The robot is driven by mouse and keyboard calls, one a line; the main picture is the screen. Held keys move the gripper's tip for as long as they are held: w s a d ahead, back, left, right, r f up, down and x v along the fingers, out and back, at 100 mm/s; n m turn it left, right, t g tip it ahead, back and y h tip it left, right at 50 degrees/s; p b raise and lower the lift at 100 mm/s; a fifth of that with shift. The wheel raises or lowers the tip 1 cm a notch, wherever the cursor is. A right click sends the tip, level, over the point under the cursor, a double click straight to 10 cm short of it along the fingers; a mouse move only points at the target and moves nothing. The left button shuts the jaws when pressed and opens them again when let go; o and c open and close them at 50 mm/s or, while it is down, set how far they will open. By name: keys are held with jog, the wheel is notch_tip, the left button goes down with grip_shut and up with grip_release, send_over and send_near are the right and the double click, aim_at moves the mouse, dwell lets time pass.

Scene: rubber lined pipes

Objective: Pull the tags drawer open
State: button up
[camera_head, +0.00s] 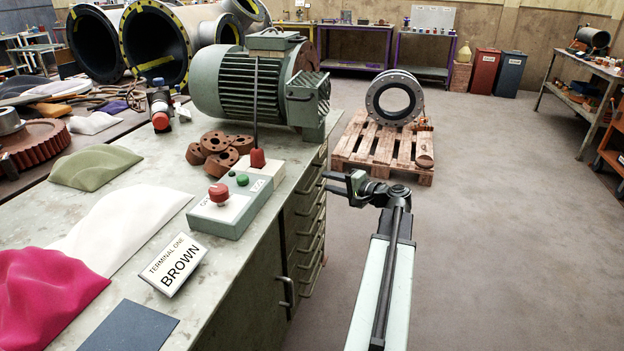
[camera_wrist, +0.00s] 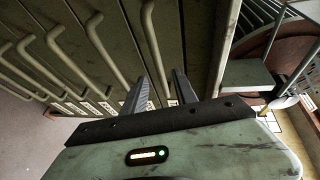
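A stack of drawers with bar handles (camera_head: 312,222) is in the front of the green workbench, and it fills much of the wrist view. Small white labels sit on the drawer fronts, too small to read, so I cannot tell which one is the tags drawer. The drawers appear closed. My gripper (camera_head: 335,182) is beside the upper drawers in the head view. In the wrist view my gripper (camera_wrist: 162,80) has its two fingers apart, pointing at the drawer fronts. One drawer handle (camera_wrist: 150,30) runs down toward the gap between the fingers; whether they touch it is unclear.
The workbench top (camera_head: 160,190) carries a green motor (camera_head: 245,85), a control box with a red button (camera_head: 230,205) and a sign reading "TERMINAL ONE BROWN" (camera_head: 174,264). A wooden pallet (camera_head: 375,150) with a pipe ring stands behind my gripper. Floor to the right is clear.

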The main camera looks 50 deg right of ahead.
aim_at(316, 179)
jog(key=w, duration=0.4)
jog(key=w+f, duration=0.1)
jog(key=w, duration=0.1)
jog(key=shift+a+b, duration=0.4)
grip_shut()
dwell(0.8)
